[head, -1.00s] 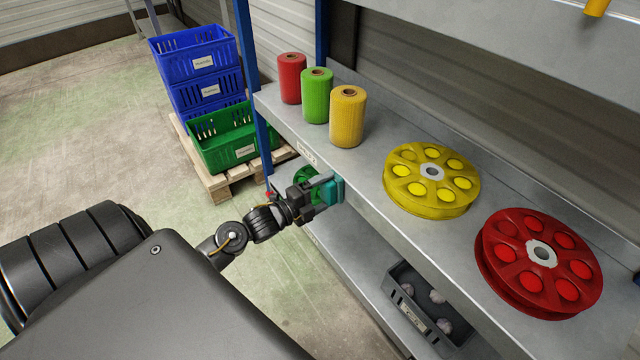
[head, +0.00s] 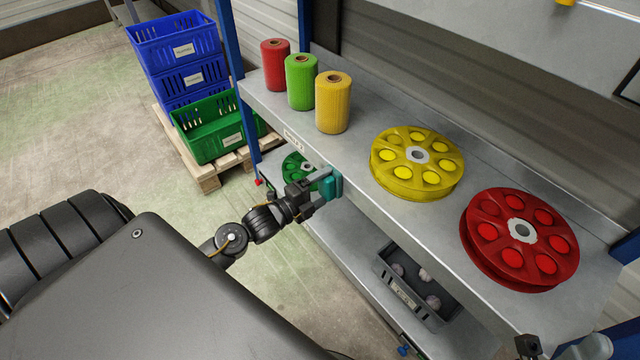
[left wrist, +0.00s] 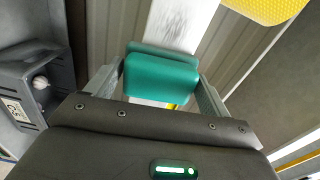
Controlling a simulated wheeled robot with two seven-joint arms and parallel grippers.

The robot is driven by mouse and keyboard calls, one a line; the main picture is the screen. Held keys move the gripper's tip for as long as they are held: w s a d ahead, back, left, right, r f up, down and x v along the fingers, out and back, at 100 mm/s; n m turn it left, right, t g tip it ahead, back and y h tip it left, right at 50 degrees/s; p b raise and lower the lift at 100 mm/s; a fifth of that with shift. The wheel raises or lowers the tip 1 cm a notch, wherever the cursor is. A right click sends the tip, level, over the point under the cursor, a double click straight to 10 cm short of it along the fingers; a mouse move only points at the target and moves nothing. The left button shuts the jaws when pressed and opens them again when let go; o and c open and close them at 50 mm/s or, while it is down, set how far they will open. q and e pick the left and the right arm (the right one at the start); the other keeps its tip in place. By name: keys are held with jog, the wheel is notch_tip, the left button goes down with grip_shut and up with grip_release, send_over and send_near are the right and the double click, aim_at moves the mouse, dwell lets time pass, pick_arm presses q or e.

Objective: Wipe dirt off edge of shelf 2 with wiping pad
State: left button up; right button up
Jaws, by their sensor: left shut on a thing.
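My left gripper (head: 322,188) is shut on the teal wiping pad (head: 334,184), at the front edge of the shelf labelled shelf 2 (head: 365,205). The pad (left wrist: 160,76) also shows between both fingers in the left wrist view. There the pale shelf edge (left wrist: 182,22) runs up beyond the pad, with dark grey dirt smudges on it. In the head view the pad looks close against the edge, but I cannot tell whether it touches. The stretch behind the pad is hidden. My right gripper cannot be made out.
Red, green and yellow spools (head: 333,103) stand on the shelf, with a yellow wheel (head: 417,190) and a red wheel (head: 488,232) farther right. Below are a green reel (head: 294,168) and a grey crate (head: 402,290). Stacked crates (head: 190,75) stand at left on a pallet (head: 206,178).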

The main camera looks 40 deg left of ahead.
aim_at(338, 190)
pick_arm(q)
jog(key=shift+s+d+r+p, duration=0.1)
jog(key=shift+s+d+p, duration=0.15)
jog(key=shift+d, duration=0.4)
jog(key=shift+s+d+r+p, duration=0.1)
jog(key=shift+d+p, duration=0.1)
jog(key=shift+d, duration=0.4)
jog(key=shift+s+d+f, duration=0.1)
jog(key=shift+d+f, duration=0.05)
jog(key=shift+d, duration=0.1)
jog(key=shift+d, duration=0.1)
jog(key=shift+s+d+p, duration=0.25)
jog(key=shift+d+p, duration=0.1)
jog(key=shift+d, duration=0.5)
jog(key=shift+s+d+p, duration=0.2)
jog(key=shift+d+p, duration=0.1)
jog(key=shift+d, duration=0.5)
jog(key=shift+w+a+p, duration=0.2)
jog(key=shift+a, duration=0.7)
jog(key=shift+w+a+p, duration=0.15)
jog(key=shift+w+a, duration=0.05)
jog(key=shift+a, duration=0.7)
jog(key=shift+a, duration=0.1)
jog(key=shift+w+a, duration=0.35)
jog(key=shift+a, duration=0.45)
jog(key=shift+w+a, duration=0.3)
jog(key=shift+a, duration=0.45)
